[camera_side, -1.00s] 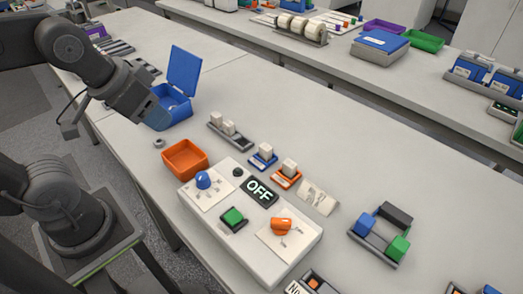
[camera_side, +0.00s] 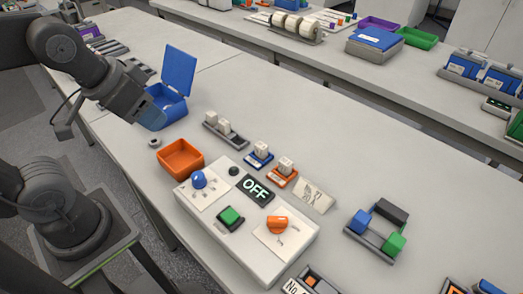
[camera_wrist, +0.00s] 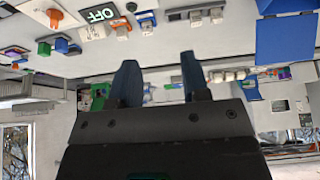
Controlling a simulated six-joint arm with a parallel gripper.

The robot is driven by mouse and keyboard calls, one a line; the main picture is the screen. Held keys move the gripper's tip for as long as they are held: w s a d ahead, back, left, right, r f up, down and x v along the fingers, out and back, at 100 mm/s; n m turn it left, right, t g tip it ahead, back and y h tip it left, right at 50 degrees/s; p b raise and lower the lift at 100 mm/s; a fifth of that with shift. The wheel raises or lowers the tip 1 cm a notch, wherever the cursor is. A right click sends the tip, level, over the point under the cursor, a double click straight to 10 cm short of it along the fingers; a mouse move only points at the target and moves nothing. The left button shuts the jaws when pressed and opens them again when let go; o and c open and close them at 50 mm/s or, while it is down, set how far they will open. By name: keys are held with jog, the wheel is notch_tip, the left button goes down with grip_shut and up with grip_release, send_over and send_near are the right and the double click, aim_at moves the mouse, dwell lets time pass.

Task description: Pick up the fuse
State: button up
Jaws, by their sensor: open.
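No part is marked as a fuse; the likeliest are the small white blocks. Two white blocks (camera_side: 217,122) stand in a dark grey slotted rack (camera_side: 238,143), whose near end is empty. One white block (camera_side: 262,149) stands in a blue holder (camera_side: 259,161), and another (camera_side: 286,164) in an orange holder (camera_side: 281,180). My gripper (camera_side: 152,118) hangs in front of the blue open-lidded box, left of the rack and apart from the blocks. In the wrist view its two blue fingers (camera_wrist: 158,58) are spread, with nothing between them.
The blue box (camera_side: 170,107) has its lid raised close by my gripper. An empty orange tray (camera_side: 180,158) and a control box (camera_side: 245,250) reading OFF stand nearer. A grey frame with blue and green blocks (camera_side: 377,237) is at right. The table behind the rack is clear.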

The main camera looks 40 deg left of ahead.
jog(key=shift+o, duration=1)
jog(key=m+g, duration=0.6)
jog(key=m, duration=1.2)
send_over(265, 147)
notch_tip(265, 147, down, 6)
notch_tip(265, 147, down, 14)
jog(key=shift+s+r, duration=0.1)
jog(key=shift+c, duration=0.3)
